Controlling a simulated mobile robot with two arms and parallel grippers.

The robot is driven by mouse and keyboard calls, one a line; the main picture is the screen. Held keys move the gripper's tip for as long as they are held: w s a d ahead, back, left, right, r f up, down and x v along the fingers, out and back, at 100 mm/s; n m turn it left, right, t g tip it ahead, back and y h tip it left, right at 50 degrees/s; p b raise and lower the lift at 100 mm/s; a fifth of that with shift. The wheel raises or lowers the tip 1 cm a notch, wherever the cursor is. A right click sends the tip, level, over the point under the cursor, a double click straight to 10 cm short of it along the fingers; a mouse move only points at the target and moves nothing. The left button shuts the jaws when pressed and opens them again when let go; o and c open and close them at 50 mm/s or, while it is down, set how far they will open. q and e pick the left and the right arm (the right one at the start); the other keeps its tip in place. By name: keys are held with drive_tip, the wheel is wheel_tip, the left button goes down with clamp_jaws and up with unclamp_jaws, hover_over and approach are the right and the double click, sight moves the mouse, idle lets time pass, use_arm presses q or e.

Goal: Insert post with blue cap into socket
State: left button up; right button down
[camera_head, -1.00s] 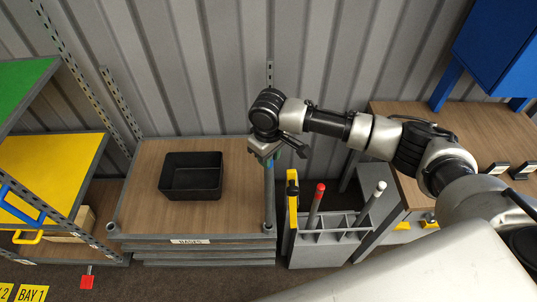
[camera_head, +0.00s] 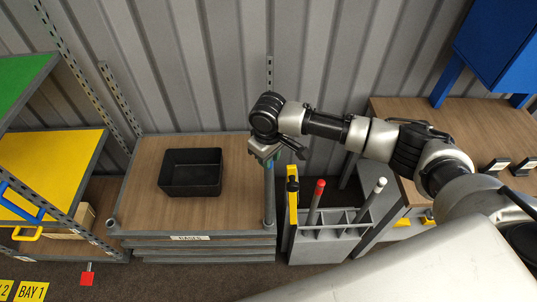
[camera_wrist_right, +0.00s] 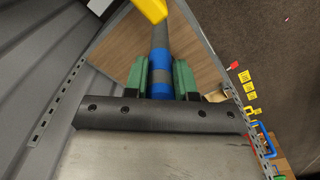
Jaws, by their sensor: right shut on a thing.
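My right gripper (camera_head: 266,151) is shut on the upper part of a grey post (camera_head: 269,192) with blue at its top end. The post stands upright at the front right corner of the stack labelled BASES (camera_head: 240,225). Its lower end meets the socket (camera_head: 269,223) at that corner; I cannot tell how deep it sits. In the right wrist view the green fingers are on both sides of the blue part (camera_wrist_right: 160,66). Another corner socket (camera_head: 112,225) shows at the front left. My left gripper is not in view.
A black bin (camera_head: 190,187) sits on the wooden top. Right of the stack, a grey rack (camera_head: 325,248) holds a yellow tool (camera_head: 292,215), a red-capped post (camera_head: 316,195) and a white-capped post (camera_head: 376,192). A shelf with a yellow panel (camera_head: 50,165) stands at the left.

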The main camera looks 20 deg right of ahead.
drive_tip(key=shift+f+b, duration=0.4)
drive_tip(key=shift+f, duration=1.05)
drive_tip(key=c, duration=0.8)
unclamp_jaws()
drive_tip(key=shift+c, duration=0.2)
drive_tip(key=shift+f, duration=0.1)
drive_tip(key=shift+r+p, duration=1.85)
drive_tip(key=shift+r, duration=0.7)
